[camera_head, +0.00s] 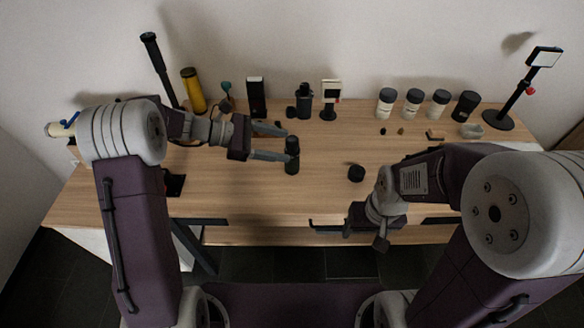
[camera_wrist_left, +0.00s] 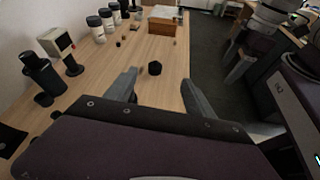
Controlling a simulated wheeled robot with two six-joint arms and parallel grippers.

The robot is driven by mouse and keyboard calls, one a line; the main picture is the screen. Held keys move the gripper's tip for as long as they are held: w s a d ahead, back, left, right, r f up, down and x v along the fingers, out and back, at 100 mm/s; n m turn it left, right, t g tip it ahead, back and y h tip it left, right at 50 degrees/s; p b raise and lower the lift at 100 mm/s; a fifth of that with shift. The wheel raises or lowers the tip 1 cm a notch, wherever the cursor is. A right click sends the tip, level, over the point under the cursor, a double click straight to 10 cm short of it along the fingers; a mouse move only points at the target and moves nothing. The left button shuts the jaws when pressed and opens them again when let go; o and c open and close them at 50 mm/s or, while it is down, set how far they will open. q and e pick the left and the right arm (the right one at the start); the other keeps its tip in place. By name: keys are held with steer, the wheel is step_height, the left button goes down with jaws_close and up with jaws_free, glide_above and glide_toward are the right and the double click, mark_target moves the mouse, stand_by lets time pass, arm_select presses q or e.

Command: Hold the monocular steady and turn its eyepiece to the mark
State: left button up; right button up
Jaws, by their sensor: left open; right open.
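The dark monocular (camera_head: 292,158) stands upright on the wooden table, left of its middle. My left gripper (camera_head: 287,144) is open and level at the monocular, its fingers pointing right. The nearer fingertip overlaps the monocular in the head view; I cannot tell whether it touches. The mark on the eyepiece is too small to see. My right gripper (camera_head: 366,238) is open and empty, low by the table's front edge, away from the monocular.
A small black round piece (camera_head: 356,173) lies right of the monocular. Along the back stand a yellow bottle (camera_head: 194,90), a black device (camera_head: 304,100), a small white-framed stand (camera_head: 331,95), several lidded jars (camera_head: 412,103) and a lamp-like stand (camera_head: 498,119). The table's front middle is clear.

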arm_select(q)
steer(key=w+a+f+n+t+h+b, duration=0.1)
steer(key=w+a+f+n+t+b, duration=0.25)
steer(key=f, duration=0.55)
steer(key=g+b, duration=0.1)
glide_toward(289, 164)
steer(key=shift+w+d+f, duration=0.15)
steer(key=shift+w+f, duration=0.75)
steer(key=shift+f, duration=0.3)
steer(key=b+x, duration=0.3)
steer(key=x, duration=0.6)
steer(key=shift+w+d+f, duration=0.2)
steer(key=shift+d, duration=0.05)
arm_select(e)
step_height(289, 164, down, 10)
steer(key=shift+s+f, duration=0.1)
